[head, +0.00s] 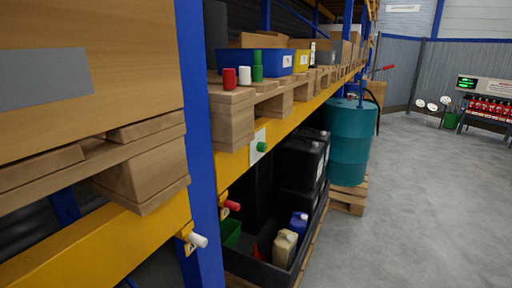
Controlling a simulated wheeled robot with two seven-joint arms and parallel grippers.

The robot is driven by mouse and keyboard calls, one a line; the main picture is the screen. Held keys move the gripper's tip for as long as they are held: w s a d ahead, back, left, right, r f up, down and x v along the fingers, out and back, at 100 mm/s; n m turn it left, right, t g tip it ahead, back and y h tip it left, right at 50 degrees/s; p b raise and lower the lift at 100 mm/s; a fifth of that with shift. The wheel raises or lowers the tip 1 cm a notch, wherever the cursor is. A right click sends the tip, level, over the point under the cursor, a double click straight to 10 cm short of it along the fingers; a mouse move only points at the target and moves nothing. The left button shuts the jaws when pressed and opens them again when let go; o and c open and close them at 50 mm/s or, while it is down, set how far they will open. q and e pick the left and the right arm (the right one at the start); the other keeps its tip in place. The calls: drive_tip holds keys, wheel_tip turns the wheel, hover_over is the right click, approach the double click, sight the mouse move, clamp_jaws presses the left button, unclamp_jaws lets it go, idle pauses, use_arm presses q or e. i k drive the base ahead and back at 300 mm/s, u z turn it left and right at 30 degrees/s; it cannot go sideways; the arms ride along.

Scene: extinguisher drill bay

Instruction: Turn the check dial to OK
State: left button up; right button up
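I cannot make out a check dial or an OK mark for certain. Any dial there is too small to tell. Closer, a white plate (254,156) with a round green knob (262,147) sits on the yellow rack beam (285,123); its markings cannot be read. Neither of my grippers is in view.
A blue rack post (196,110) and loaded shelves fill the left and middle. A teal drum (349,143) stands on a pallet (350,196) at the rack's end. Open grey floor (430,210) lies to the right.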

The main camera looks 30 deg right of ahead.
sight(261, 146)
drive_tip(key=k, duration=0.5)
drive_tip(key=z, duration=2.05)
drive_tip(key=i, duration=2.5)
drive_tip(key=u, duration=3.7)
drive_tip(key=k, duration=0.3)
drive_tip(key=u, duration=0.05)
